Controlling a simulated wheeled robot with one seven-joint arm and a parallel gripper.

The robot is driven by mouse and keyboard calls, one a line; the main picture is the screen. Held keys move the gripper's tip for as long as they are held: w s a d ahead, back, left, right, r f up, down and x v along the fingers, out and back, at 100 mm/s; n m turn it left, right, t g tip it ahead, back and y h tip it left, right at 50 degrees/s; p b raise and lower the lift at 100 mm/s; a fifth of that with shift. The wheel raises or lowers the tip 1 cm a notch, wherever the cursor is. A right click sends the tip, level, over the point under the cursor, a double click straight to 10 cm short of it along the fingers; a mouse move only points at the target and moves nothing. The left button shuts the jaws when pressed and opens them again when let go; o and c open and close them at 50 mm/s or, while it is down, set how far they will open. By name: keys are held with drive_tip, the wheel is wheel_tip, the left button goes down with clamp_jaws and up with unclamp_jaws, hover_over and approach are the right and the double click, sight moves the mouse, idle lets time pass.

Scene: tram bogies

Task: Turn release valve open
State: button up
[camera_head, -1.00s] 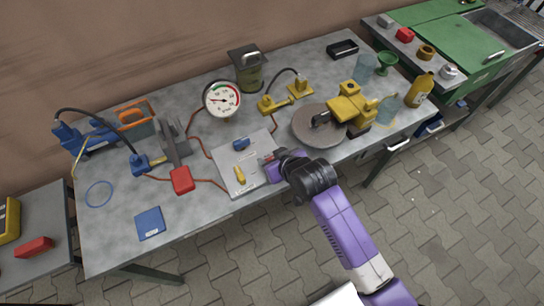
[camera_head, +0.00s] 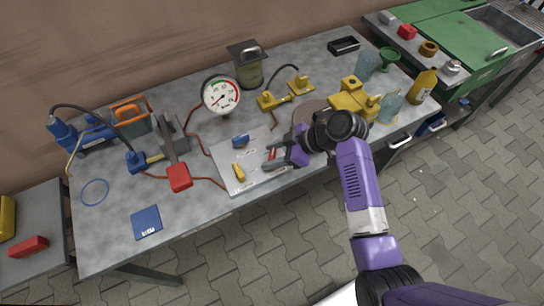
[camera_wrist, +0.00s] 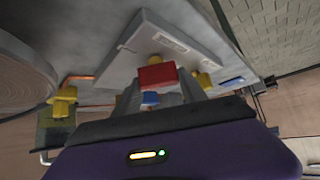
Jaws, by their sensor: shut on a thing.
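A pale valve panel (camera_head: 224,176) lies on the grey workbench. It carries a blue handle (camera_head: 240,141), a yellow handle (camera_head: 238,172) and a red handle (camera_head: 271,153) at its right side. My gripper (camera_head: 273,158) reaches in from the right, low over the panel, with its fingers around the red handle. In the wrist view the red handle (camera_wrist: 157,76) sits between the two fingers of my gripper (camera_wrist: 160,92), which is shut on it. The fingers partly hide the handle. I cannot tell which label belongs to it.
A round pressure gauge (camera_head: 221,95) stands behind the panel. A round grey disc (camera_head: 305,109) and yellow tools (camera_head: 352,103) lie to the right, close to my arm. A red block (camera_head: 179,177) and a blue booklet (camera_head: 146,222) are on the left.

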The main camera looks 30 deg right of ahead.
drive_tip(key=n+g+b, duration=0.1)
drive_tip(key=n, duration=0.1)
drive_tip(key=n+g+y+b, duration=0.1)
drive_tip(key=n+g+b, duration=0.1)
drive_tip(key=shift+w+f+y, duration=0.1)
drive_tip(key=shift+y, duration=0.2)
drive_tip(key=shift+n+g+b, duration=0.6)
drive_tip(key=shift+n+g, duration=0.6)
drive_tip(key=shift+n, duration=0.5)
drive_tip(key=o, duration=1.4)
drive_tip(key=shift+c, duration=0.2)
drive_tip(key=p+v, duration=0.4)
drive_tip(key=v, duration=0.4)
